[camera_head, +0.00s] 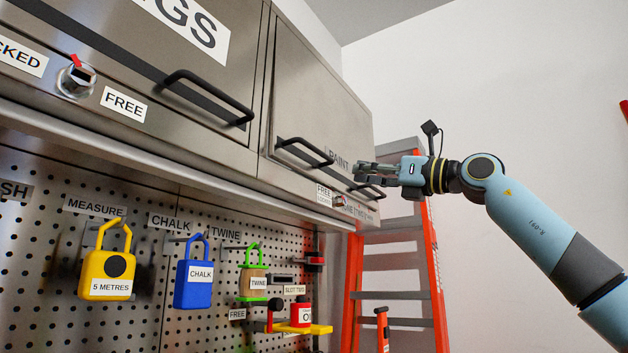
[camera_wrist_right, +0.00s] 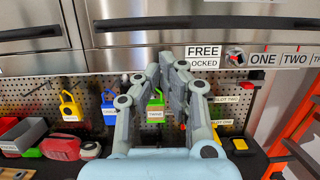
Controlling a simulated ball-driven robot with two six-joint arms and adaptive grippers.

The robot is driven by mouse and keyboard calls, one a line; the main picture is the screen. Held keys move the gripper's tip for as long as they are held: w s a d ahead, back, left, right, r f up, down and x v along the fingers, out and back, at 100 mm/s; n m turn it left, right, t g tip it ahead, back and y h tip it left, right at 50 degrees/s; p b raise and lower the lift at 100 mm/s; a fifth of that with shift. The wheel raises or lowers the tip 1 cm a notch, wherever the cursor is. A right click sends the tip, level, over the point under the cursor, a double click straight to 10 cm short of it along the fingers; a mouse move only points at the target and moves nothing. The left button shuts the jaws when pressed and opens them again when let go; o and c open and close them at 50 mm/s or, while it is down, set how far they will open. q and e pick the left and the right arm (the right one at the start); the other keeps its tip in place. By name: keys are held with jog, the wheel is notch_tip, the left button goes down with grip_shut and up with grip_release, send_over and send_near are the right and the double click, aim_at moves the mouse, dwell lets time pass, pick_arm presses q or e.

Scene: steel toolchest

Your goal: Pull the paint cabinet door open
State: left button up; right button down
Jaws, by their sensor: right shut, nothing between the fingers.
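The paint cabinet door (camera_head: 322,95) is a steel panel at the upper middle of the head view and looks shut. A black bar handle (camera_head: 305,152) runs along its lower edge, left of the PAINT label. A second black bar (camera_head: 369,190) shows just below my right gripper (camera_head: 356,172). My right gripper is shut and empty, in front of the door's lower right part; touching cannot be told. In the wrist view its fingers (camera_wrist_right: 172,58) meet below a long dark handle (camera_wrist_right: 190,22), apart from it in the picture. My left gripper is not in view.
A dial (camera_wrist_right: 235,57) sits beside a FREE/LOCKED label (camera_wrist_right: 203,56). A neighbouring cabinet (camera_head: 130,40) has its own handle. Below, a pegboard holds yellow (camera_head: 107,265) and blue (camera_head: 194,272) padlock-shaped tools. An orange ladder (camera_head: 440,290) stands behind my right arm.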

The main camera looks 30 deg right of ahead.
aim_at(310, 167)
jog(key=p+x, duration=0.2)
jog(key=x, duration=0.7)
jog(key=shift+w+a+r, duration=0.1)
jog(key=shift+w+a, duration=0.15)
jog(key=shift+w, duration=0.25)
pick_arm(q)
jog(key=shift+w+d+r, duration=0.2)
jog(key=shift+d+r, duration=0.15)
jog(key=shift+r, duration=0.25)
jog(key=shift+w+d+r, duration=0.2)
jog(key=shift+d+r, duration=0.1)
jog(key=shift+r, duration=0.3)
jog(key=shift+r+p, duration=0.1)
jog(key=shift+p, duration=0.2)
